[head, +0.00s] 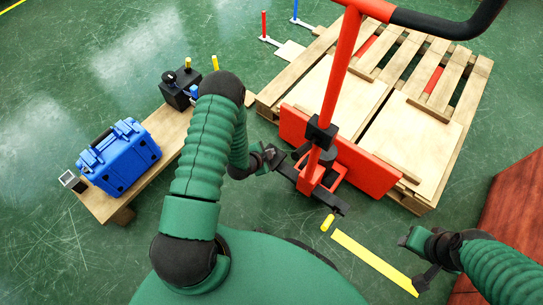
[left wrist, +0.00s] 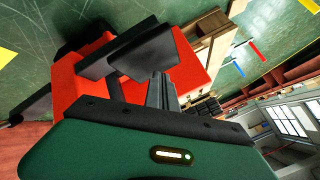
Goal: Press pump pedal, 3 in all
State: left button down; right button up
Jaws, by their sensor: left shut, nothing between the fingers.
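A red pallet jack (head: 330,80) stands in front of the wooden pallet, with a black-gripped handle. A dark pedal bar (head: 332,201) sticks out low at the jack's base, near the floor. My left gripper (head: 280,156) is shut and empty, just left of the jack's base. In the left wrist view its closed fingers (left wrist: 162,92) point at a black plate (left wrist: 145,55) against the red body; I cannot tell whether they touch it. My right gripper (head: 413,258) is at the lower right, its fingers apart, away from the jack.
The wooden pallet (head: 478,82) lies behind the jack. A blue case (head: 120,158) and a black box (head: 178,91) stand on a wooden bench (head: 153,137) at left. A reddish-brown surface (head: 515,215) is at right. A yellow line (head: 372,262) marks the green floor.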

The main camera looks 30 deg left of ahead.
pick_arm(q)
jog(key=shift+f, duration=0.1)
jog(key=shift+f, duration=0.25)
jog(key=shift+f+b, duration=1.25)
jog(key=shift+f, duration=0.35)
dwell(1.4)
jog(key=shift+s, duration=0.1)
jog(key=shift+r+p, duration=1.85)
jog(key=shift+r, duration=0.15)
notch_tip(320, 180, up, 5)
jog(key=p, duration=0.4)
jog(key=shift+r+p, duration=0.1)
jog(key=shift+p, duration=0.3)
dwell(1.2)
